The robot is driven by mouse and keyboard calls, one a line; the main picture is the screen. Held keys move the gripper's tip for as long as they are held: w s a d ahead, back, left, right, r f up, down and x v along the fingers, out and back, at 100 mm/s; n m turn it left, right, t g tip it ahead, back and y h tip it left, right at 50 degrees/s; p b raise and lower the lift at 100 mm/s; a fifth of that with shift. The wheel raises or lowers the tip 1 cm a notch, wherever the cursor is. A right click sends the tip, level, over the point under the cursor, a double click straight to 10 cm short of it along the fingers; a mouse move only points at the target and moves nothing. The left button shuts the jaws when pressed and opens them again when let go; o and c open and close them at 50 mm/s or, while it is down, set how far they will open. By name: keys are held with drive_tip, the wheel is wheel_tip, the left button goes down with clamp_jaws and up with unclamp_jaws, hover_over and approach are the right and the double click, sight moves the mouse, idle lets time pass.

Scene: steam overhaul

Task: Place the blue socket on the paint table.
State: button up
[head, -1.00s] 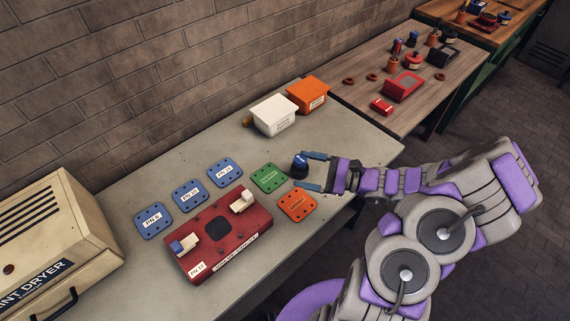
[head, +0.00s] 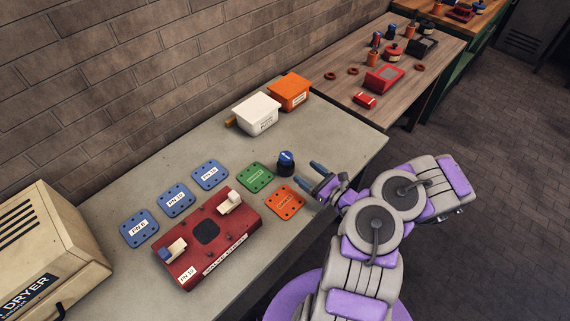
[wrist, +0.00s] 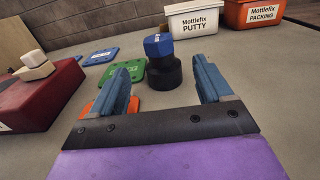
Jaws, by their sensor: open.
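The blue socket (head: 286,163), with a blue top and a black lower body, stands upright on the grey table (head: 330,140) beside the green plate. It also shows in the wrist view (wrist: 160,62), ahead of my gripper and roughly between the lines of its fingers. My gripper (head: 316,174) is open and empty, just right of the socket and apart from it. Its two blue fingers (wrist: 165,85) show in the wrist view with a clear gap between them and the socket.
A green plate (head: 255,177), an orange plate (head: 285,200) and several blue plates lie near a red fixture (head: 205,258). White (head: 256,115) and orange (head: 289,91) boxes stand at the back. A cream dryer (head: 45,250) is at left. A wooden table (head: 345,88) with parts stands beyond.

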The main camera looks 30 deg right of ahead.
sight(291, 162)
drive_tip(key=b+x, duration=0.1)
drive_tip(key=x, duration=0.6)
drive_tip(key=shift+w+a+b, duration=0.1)
drive_tip(key=shift+w+b, duration=0.05)
drive_tip(key=shift+b, duration=0.25)
drive_tip(key=b+x, duration=0.1)
drive_tip(key=x, duration=0.3)
drive_tip(key=shift+f+b, duration=0.25)
drive_tip(key=shift+b, duration=0.15)
drive_tip(key=shift+w+a+r, duration=0.1)
drive_tip(key=shift+w+a, duration=0.1)
drive_tip(key=shift+w, duration=0.35)
drive_tip(key=shift+c, duration=0.4)
clamp_jaws()
drive_tip(key=shift+d+r, duration=0.1)
drive_tip(key=shift+r, duration=0.1)
